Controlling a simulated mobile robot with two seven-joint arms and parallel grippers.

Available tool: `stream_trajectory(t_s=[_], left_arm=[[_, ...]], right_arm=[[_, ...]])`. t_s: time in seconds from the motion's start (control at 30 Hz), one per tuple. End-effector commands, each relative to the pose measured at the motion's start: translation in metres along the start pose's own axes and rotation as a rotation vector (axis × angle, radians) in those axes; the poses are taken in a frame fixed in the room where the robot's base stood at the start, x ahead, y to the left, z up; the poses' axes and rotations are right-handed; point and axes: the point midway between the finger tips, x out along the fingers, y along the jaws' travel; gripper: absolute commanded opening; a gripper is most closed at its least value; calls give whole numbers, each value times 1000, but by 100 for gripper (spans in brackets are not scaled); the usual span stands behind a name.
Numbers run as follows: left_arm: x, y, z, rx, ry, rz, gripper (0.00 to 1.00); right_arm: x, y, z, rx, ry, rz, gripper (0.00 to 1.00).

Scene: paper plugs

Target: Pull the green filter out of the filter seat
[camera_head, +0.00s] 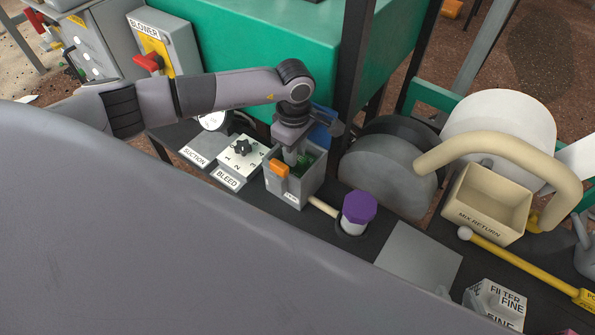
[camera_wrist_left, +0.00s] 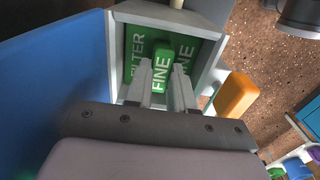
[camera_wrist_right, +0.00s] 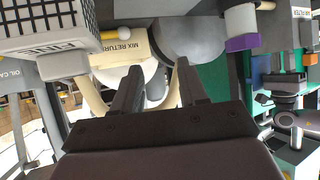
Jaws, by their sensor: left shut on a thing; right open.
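The green filter (camera_wrist_left: 137,62), marked FILTER FINE, sits inside the grey box-shaped filter seat (camera_head: 296,190). In the head view only a little of the green filter (camera_head: 305,159) shows below my left gripper (camera_head: 294,155). In the left wrist view my left gripper (camera_wrist_left: 161,84) reaches into the seat from above, its fingers shut on the filter's raised green grip. A blue lid (camera_wrist_left: 50,90) stands open beside the seat; an orange latch (camera_wrist_left: 235,95) is on the other side. My right gripper (camera_wrist_right: 158,82) is open and empty in the right wrist view.
A purple-capped post (camera_head: 358,208) stands just right of the seat. A white FILTER FINE box (camera_head: 497,305) and a beige MIX RETURN tray (camera_head: 485,208) are farther right. The BLEED knob panel (camera_head: 240,155) is left of the seat. A flat grey plate (camera_head: 418,255) is bare.

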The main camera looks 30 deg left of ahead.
Motion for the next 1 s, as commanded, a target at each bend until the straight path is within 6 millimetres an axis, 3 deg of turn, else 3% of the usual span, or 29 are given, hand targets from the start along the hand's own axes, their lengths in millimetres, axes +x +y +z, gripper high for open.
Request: stream_trajectory(t_s=[0.03, 0.67, 1.0], left_arm=[[3, 0, 0, 0, 0, 1, 0], [0, 0, 0, 0, 0, 1, 0], [-13, 0, 0, 0, 0, 1, 0]], right_arm=[[5, -5, 10, 13, -11, -10, 43], [0, -11, -11, -2, 17, -24, 43], [-4, -5, -9, 3, -1, -12, 43]])
